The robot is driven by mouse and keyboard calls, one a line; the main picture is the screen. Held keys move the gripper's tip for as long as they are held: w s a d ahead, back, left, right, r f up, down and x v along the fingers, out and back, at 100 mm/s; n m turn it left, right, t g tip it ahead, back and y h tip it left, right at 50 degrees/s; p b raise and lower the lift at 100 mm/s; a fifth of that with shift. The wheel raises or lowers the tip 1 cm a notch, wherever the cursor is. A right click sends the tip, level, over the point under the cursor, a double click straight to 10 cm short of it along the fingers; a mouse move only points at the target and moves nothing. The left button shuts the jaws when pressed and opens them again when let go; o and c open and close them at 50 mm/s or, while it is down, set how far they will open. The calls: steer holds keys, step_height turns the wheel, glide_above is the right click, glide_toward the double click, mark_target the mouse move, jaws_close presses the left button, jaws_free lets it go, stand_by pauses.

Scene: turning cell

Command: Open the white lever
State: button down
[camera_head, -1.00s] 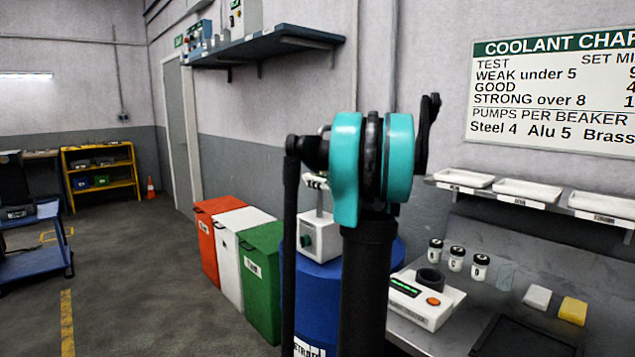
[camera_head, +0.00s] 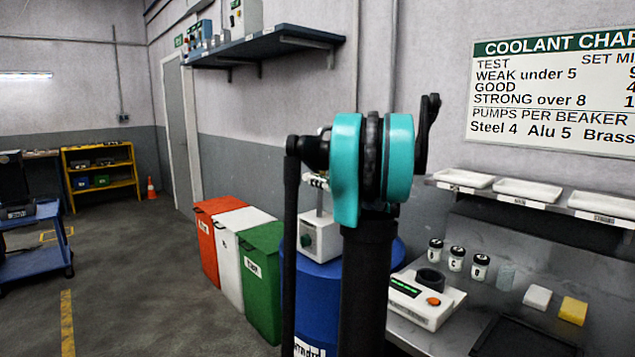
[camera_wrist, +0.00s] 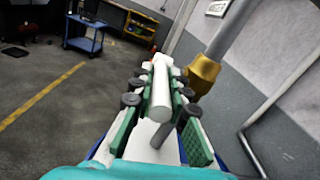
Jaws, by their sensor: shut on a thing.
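The white lever (camera_wrist: 161,88) shows in the wrist view as a pale round bar running away from me between the finger pads. My gripper (camera_wrist: 158,82) is shut on it, with green pads on both sides. In the head view, a white unit (camera_head: 318,238) with a post stands on the blue drum (camera_head: 312,290). A small pale bar (camera_head: 316,181) shows at the top of the post, partly hidden by my arm. I cannot tell how far the lever is turned.
A brass-coloured fitting (camera_wrist: 201,73) on a grey pipe is close to the right of my gripper. Red (camera_head: 208,242), white (camera_head: 232,250) and green (camera_head: 262,275) bins stand left of the drum. A bench with a scale (camera_head: 424,302) and jars is at the right. The floor at left is open.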

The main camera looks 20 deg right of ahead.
steer(key=shift+f, duration=0.1)
steer(key=shift+w+a+f+t+y, duration=0.1)
steer(key=shift+w+f+t+y, duration=0.15)
steer(key=shift+f+t+y, duration=0.75)
steer(key=shift+w+a+f+t, duration=0.1)
steer(key=shift+w+f+t, duration=0.2)
steer(key=shift+t, duration=1.35)
steer(key=shift+w+a+f+t+y, duration=0.1)
steer(key=shift+w+f+t+y, duration=0.3)
steer(key=shift+t, duration=0.95)
steer(key=shift+s+f, duration=0.1)
steer(key=shift+f, duration=0.15)
steer(key=c, duration=1.5)
jaws_free()
steer(key=shift+o, duration=0.2)
